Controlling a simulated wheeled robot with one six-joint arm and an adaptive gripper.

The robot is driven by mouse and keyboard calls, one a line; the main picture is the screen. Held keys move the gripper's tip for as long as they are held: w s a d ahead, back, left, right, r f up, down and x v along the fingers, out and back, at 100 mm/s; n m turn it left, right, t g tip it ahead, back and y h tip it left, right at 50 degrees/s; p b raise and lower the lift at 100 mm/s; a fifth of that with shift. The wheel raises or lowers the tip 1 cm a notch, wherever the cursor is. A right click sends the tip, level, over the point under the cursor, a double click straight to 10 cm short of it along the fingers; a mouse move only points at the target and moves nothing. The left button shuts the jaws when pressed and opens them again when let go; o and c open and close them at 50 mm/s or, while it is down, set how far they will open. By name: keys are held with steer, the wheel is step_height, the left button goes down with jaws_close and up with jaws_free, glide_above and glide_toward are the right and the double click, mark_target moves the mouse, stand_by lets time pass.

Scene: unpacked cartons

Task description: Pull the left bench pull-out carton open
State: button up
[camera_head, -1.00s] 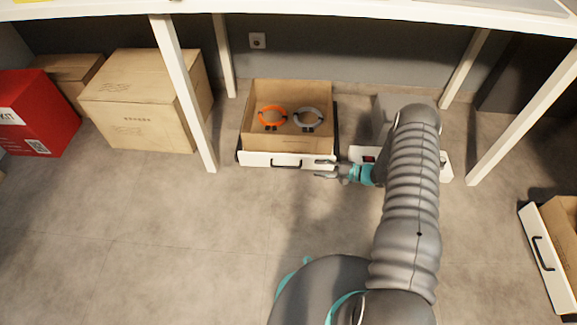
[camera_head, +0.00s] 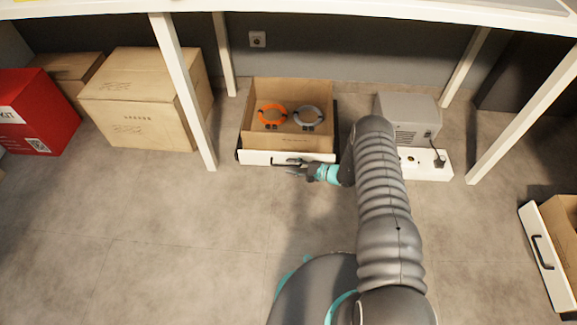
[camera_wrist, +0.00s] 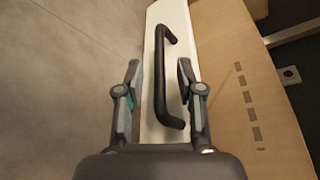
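The pull-out carton (camera_head: 295,142) is a brown open-topped box under the bench, with a white front panel (camera_head: 256,157) and a black bar handle. An orange ring and a grey ring lie inside it. My gripper (camera_head: 282,170) is at the front panel, by the handle, and partly covers it. In the wrist view the handle (camera_wrist: 159,75) lies between my two open fingers (camera_wrist: 160,64) in the picture, with visible gaps on both sides. I cannot tell how deep it sits between them. The carton's cardboard wall (camera_wrist: 236,70) shows on the right.
A grey box-shaped device (camera_head: 405,115) stands right of the carton, behind a white power strip (camera_head: 428,172). A bench leg (camera_head: 185,95) and closed cartons (camera_head: 140,100) are at left, with a red box (camera_head: 40,110). Another handled carton (camera_head: 545,260) is at far right.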

steer(key=shift+x, duration=0.9)
jaws_close()
steer(key=shift+d, duration=0.1)
